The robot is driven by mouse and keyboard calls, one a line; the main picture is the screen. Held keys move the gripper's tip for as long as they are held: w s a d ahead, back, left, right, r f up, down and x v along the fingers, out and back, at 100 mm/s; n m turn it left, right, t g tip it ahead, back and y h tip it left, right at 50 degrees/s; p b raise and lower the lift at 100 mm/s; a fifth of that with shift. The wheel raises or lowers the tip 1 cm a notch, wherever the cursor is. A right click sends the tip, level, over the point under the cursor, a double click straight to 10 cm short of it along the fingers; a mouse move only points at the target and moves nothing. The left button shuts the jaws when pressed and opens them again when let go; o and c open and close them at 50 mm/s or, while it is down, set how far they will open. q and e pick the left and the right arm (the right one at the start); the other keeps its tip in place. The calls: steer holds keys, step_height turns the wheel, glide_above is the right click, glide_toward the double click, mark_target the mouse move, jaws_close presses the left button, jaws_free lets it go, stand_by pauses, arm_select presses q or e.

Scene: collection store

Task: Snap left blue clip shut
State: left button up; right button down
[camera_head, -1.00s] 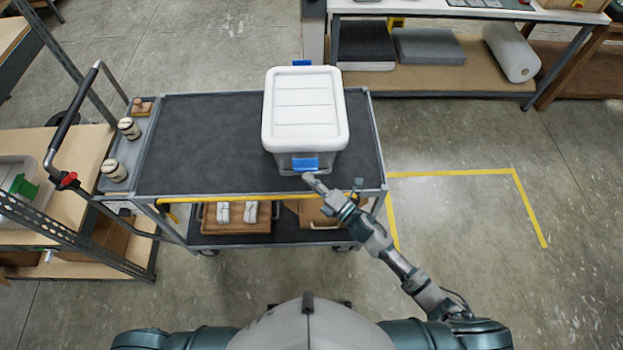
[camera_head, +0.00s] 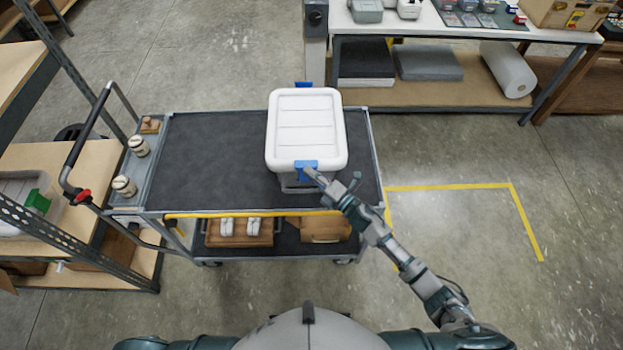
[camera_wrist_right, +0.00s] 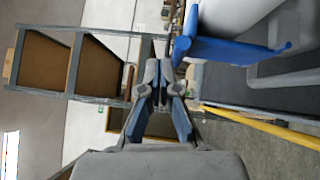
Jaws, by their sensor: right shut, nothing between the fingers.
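A storage box with a white lid (camera_head: 306,130) stands on the cart. One blue clip (camera_head: 306,164) is on its near side and overlaps the lid's front edge. It also shows in the right wrist view (camera_wrist_right: 232,51), at upper right beside the fingers. Another blue clip (camera_head: 303,85) shows partly at the far side. My right gripper (camera_head: 312,176) is shut and empty, its tip at the near clip's lower edge. The right wrist view shows its fingers together (camera_wrist_right: 160,85). I cannot tell whether it touches the clip. My left gripper is not in view.
The cart's dark top (camera_head: 215,155) is clear left of the box. A yellow bar (camera_head: 250,213) runs along its near edge. Small jars (camera_head: 124,186) stand at the left end. Wooden trays (camera_head: 240,232) sit on the lower shelf. Floor to the right is clear.

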steer(key=shift+w+d+r, duration=0.2)
steer(key=shift+w, duration=0.25)
stand_by(0.4)
